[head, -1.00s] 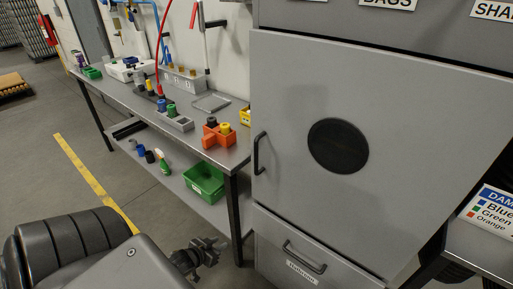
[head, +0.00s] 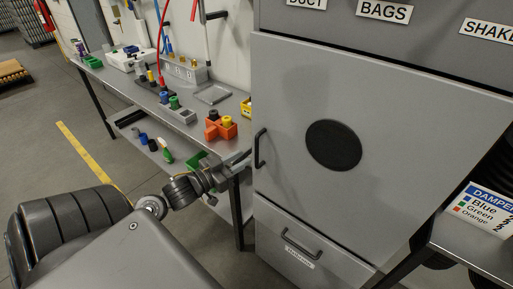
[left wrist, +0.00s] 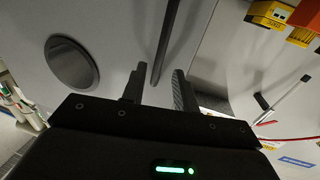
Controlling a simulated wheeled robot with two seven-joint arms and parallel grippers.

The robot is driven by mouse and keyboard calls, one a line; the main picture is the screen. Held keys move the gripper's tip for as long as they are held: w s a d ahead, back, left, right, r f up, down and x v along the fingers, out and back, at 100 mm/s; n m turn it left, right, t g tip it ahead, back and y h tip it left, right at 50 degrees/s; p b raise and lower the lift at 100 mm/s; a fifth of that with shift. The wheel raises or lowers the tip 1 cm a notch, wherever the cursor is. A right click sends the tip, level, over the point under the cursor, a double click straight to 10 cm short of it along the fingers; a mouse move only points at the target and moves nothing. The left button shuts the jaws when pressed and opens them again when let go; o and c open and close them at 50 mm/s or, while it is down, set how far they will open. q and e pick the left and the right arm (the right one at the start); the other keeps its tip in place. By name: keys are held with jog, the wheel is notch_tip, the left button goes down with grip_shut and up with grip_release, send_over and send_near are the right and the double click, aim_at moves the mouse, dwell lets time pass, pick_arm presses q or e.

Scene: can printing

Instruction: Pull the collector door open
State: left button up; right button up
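The grey collector door (head: 400,140) with a dark round window (head: 334,145) is closed in the head view. Its black bar handle (head: 261,148) is on the door's left edge. My left gripper (head: 243,158) is just left of the handle. In the left wrist view the open fingers (left wrist: 159,78) point at the door, and the handle (left wrist: 166,42) lies between them in the picture. I cannot tell whether a finger touches it. The door window (left wrist: 71,62) also shows there. My right gripper is not in view.
A steel bench (head: 145,98) left of the collector holds an orange block (head: 220,128) and several small parts. A green bin (head: 197,163) is on its lower shelf, partly behind my left arm. A drawer (head: 300,250) is below the door. A damper sign (head: 486,208) stands at right.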

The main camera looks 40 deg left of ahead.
pick_arm(q)
jog(key=p, duration=0.2)
send_over(257, 165)
jog(key=shift+w+a, duration=0.25)
grip_shut()
